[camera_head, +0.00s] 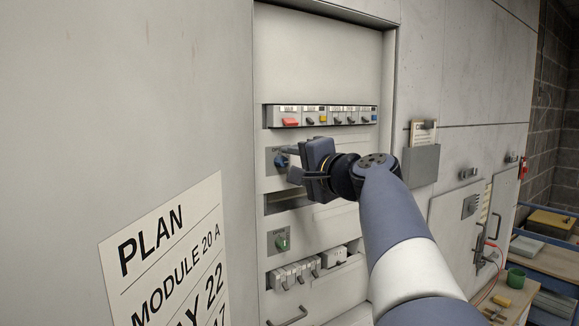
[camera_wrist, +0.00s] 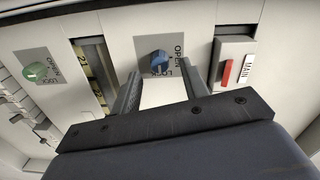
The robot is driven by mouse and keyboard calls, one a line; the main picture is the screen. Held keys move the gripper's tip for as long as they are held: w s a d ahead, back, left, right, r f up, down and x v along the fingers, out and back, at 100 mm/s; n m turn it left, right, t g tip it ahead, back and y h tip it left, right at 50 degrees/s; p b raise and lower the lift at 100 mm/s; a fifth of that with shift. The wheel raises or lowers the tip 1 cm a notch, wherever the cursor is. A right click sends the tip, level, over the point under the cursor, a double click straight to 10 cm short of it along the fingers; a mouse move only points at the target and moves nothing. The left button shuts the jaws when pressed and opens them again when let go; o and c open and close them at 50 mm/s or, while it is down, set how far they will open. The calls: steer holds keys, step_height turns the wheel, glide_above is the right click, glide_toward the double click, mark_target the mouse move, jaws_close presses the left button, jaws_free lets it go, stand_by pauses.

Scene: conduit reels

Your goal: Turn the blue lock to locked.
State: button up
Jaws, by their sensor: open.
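The blue lock (camera_head: 281,161) is a round knob on a grey plate, set in the tall recessed panel. In the wrist view the blue lock (camera_wrist: 158,63) sits just beyond and between the fingers, its plate lettered OPEN and LOCK. My gripper (camera_head: 287,163) is open at the plate, one finger above and one below the lock in the head view. In the wrist view my gripper (camera_wrist: 165,90) shows its fingers either side of the knob. I cannot tell whether they touch it, nor read its setting surely.
A green lock (camera_head: 282,242) on a similar plate is lower down. A row of breakers with a red switch (camera_head: 290,122) is above, and more breakers (camera_head: 300,272) are below. A paper holder (camera_head: 421,166) hangs at right. A PLAN sheet (camera_head: 165,255) is at left.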

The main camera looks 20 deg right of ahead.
steer(key=s+d+b, duration=0.1)
steer(key=s+b, duration=0.1)
steer(key=s, duration=0.6)
steer(key=shift+s+d, duration=0.3)
steer(key=shift+s, duration=0.05)
steer(key=shift+w+r, duration=0.1)
steer(key=w+p, duration=0.1)
steer(key=w, duration=0.2)
steer(key=w+a+p, duration=0.1)
steer(key=w, duration=0.3)
steer(key=w+a+p, duration=0.1)
steer(key=w, duration=0.2)
steer(key=shift+w, duration=0.2)
